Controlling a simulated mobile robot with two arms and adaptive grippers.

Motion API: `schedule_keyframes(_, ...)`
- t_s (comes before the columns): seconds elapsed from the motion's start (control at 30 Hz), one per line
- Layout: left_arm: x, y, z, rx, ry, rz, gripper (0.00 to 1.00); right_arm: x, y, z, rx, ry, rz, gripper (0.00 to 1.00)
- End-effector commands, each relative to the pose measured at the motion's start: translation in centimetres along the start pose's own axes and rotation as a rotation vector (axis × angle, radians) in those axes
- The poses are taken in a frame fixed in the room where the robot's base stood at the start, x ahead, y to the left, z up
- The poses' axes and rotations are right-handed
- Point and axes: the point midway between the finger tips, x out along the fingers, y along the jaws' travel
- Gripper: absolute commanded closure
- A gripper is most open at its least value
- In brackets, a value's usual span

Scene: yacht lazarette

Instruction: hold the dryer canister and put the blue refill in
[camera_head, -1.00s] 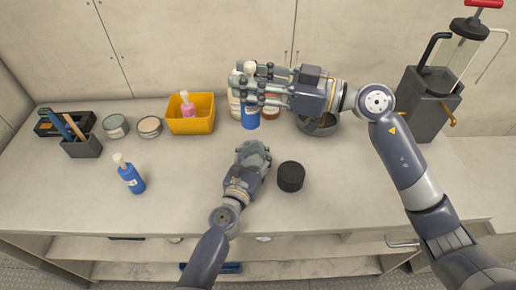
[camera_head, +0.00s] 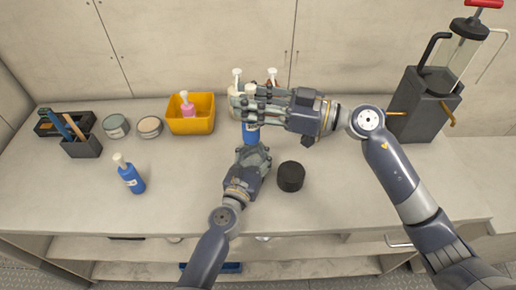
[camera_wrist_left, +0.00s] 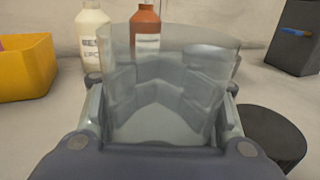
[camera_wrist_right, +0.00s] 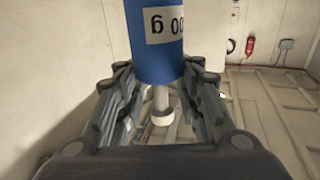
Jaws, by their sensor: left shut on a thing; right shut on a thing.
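My left gripper (camera_head: 253,158) is shut on the clear dryer canister (camera_wrist_left: 165,100), low over the counter's front middle. The canister is see-through and fills the middle of the left wrist view; in the head view the fingers mostly hide it. The refill has a white label, which shows large in the right wrist view (camera_wrist_right: 155,40). In the head view the refill hangs just above and behind the left fingers. I cannot tell whether its lower end is inside the canister.
A black round piece (camera_head: 291,176) stands right of my left gripper. Behind are a yellow bin (camera_head: 190,125) and two tins. White (camera_wrist_left: 94,45) and red-brown (camera_wrist_left: 145,25) bottles stand beyond the canister. A grey machine (camera_head: 424,105) is at right.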

Motion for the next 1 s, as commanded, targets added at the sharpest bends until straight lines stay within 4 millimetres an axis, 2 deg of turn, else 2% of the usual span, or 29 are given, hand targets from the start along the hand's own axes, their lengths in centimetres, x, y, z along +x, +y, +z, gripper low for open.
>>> schedule_keyframes(1.0,0.0,0.0,-0.1,0.000,0.002,0.000,0.94,0.0,0.0,5.2,0.002,0.000,0.000,1.00)
